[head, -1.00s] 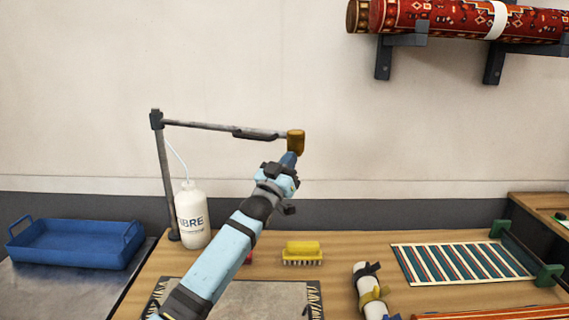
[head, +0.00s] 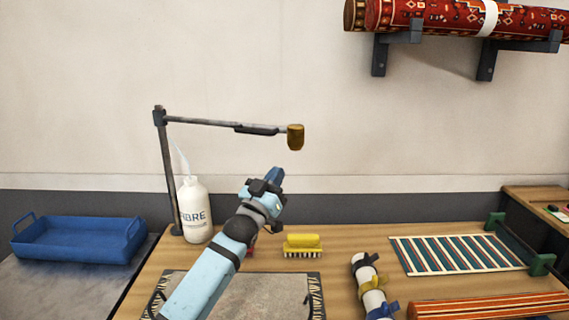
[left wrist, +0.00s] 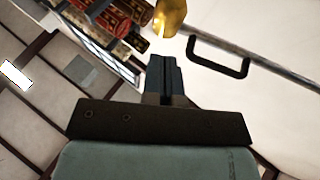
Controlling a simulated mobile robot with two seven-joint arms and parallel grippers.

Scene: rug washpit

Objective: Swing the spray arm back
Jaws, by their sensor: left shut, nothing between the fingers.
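The spray arm (head: 215,124) is a grey bar that reaches right from the top of a post (head: 167,175) at the back left of the table. A brass-coloured nozzle (head: 295,137) hangs at its free end, with a dark handle (head: 257,129) beside it. My left gripper (head: 277,174) is shut and empty, below and a little left of the nozzle, apart from it. In the left wrist view, the nozzle (left wrist: 169,16) and the handle (left wrist: 220,58) show beyond the shut fingers (left wrist: 162,60). My right gripper is not in view.
A white bottle (head: 194,212) stands by the post. A yellow brush (head: 303,245) sits mid-table, near a rug (head: 265,295) partly behind my left arm. Rolled rugs (head: 450,18) rest on wall brackets.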

